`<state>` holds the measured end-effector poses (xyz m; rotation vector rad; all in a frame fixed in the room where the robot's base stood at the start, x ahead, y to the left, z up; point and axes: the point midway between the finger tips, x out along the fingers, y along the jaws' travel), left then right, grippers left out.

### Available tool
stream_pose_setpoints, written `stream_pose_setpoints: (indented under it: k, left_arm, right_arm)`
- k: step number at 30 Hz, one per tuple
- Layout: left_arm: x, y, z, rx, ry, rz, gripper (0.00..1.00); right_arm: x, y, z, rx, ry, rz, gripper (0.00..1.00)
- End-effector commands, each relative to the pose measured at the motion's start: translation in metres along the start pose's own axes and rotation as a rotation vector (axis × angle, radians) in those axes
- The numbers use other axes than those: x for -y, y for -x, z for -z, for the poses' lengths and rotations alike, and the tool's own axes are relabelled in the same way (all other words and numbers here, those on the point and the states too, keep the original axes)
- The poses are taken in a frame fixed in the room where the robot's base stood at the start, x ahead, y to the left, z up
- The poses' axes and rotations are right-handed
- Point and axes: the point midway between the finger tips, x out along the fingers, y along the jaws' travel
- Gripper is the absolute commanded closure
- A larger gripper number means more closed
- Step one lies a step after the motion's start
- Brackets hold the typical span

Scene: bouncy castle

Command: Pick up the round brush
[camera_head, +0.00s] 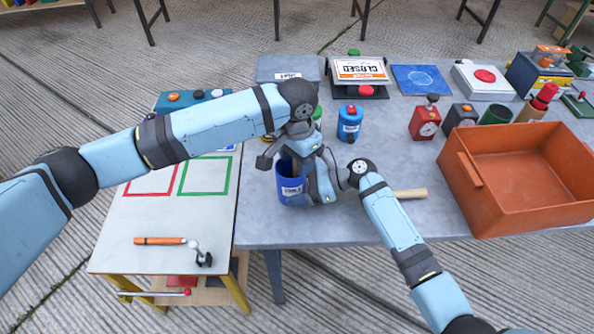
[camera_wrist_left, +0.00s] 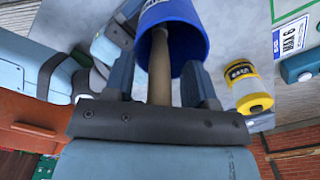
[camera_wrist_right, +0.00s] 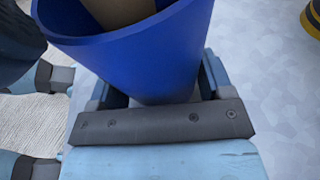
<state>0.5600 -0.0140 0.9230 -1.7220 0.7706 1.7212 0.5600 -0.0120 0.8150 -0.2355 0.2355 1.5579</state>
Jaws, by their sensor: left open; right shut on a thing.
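A blue cup (camera_head: 290,188) with a pale label stands near the front edge of the grey table. A wooden handle (camera_wrist_left: 159,65) sticks out of it, and its lower end is hidden inside, so I cannot see any bristles. My left gripper (camera_head: 283,155) is above the cup. In the left wrist view its open fingers (camera_wrist_left: 160,80) lie on either side of the handle. My right gripper (camera_head: 313,186) is shut on the cup from the right. In the right wrist view the cup wall (camera_wrist_right: 150,60) fills the space between its fingers.
A wooden stick (camera_head: 410,193) lies right of my right wrist, partly hidden. A large orange crate (camera_head: 470,190) stands at the right. A blue canister (camera_head: 349,124) and a red timer-like box (camera_head: 424,122) stand behind. The lower white table (camera_head: 150,218) at left holds an orange marker (camera_head: 160,241).

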Motion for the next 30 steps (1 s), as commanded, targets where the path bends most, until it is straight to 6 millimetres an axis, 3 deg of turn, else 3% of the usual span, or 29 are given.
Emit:
stream_pose_setpoints:
  k: [5, 9, 12, 23, 30]
  left_arm:
    - [0.000, 0.000, 0.000, 0.000, 0.000, 0.000, 0.51]
    - [0.000, 0.001, 0.000, 0.000, 0.000, 0.000, 0.83]
    - [0.000, 0.001, 0.000, 0.000, 0.000, 0.000, 1.00]
    - [0.000, 0.009, 0.001, -0.001, 0.000, 0.001, 1.00]
    - [0.000, 0.059, 0.001, -0.005, 0.000, 0.001, 1.00]
  right_arm:
    - [0.000, 0.000, 0.000, 0.000, 0.000, 0.000, 0.40]
    - [0.000, 0.000, 0.000, 0.000, 0.000, 0.000, 0.40]
    - [0.000, 0.000, 0.000, 0.000, 0.000, 0.000, 0.40]
    - [0.000, 0.000, 0.000, 0.000, 0.000, 0.000, 0.40]
    - [0.000, 0.000, 0.000, 0.000, 0.000, 0.000, 0.40]
